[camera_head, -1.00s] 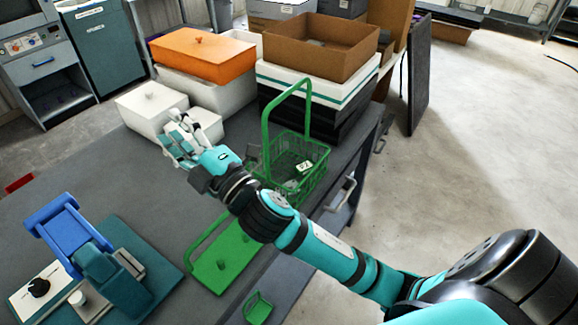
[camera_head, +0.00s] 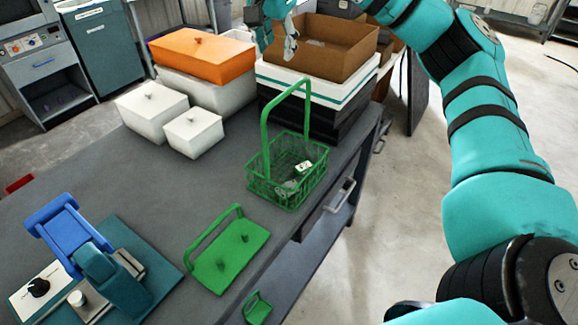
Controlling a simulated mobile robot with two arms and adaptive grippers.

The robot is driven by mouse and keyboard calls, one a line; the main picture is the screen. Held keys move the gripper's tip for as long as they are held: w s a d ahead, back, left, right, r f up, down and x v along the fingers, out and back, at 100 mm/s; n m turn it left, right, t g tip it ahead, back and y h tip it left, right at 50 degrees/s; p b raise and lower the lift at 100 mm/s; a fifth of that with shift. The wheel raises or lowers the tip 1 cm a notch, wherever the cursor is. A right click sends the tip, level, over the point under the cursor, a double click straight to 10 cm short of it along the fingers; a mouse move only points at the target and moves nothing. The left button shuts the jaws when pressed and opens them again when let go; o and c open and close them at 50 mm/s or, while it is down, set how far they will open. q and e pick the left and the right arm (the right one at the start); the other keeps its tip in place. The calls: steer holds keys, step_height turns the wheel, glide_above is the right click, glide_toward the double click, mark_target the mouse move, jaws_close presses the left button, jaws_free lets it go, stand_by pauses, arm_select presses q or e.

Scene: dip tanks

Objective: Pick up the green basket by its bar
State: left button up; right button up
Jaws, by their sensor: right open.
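The green basket (camera_head: 287,187) is a wire basket standing upright on the grey workbench. Its tall bar handle (camera_head: 266,140) rises above it. A few small pale pieces lie inside the basket. My right gripper (camera_head: 276,45) is at the top of the view, above and behind the basket, in front of the brown box. It is open, apart from the bar, with nothing seen in it. Part of it is cut off by the top edge. My left gripper is not in view.
A green plate with a handle (camera_head: 230,258) lies left in front of the basket. White boxes (camera_head: 193,132), an orange-lidded box (camera_head: 202,54) and a brown box (camera_head: 320,47) stand behind. A blue device (camera_head: 85,245) sits at front left. The bench middle is clear.

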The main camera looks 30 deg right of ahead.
steer(key=p, duration=0.3)
glide_toward(289, 90)
steer(key=a+x, duration=0.1)
steer(key=x, duration=0.4)
steer(key=shift+h, duration=0.3)
steer(key=p+x, duration=0.1)
steer(key=x, duration=0.1)
steer(key=p+x, duration=0.2)
steer(key=x, duration=0.1)
steer(key=shift+d, duration=0.45)
steer(key=shift+w+d+f, duration=0.1)
steer(key=shift+w+f, duration=0.05)
steer(key=shift+f, duration=0.2)
steer(key=shift+f, duration=0.25)
jaws_close()
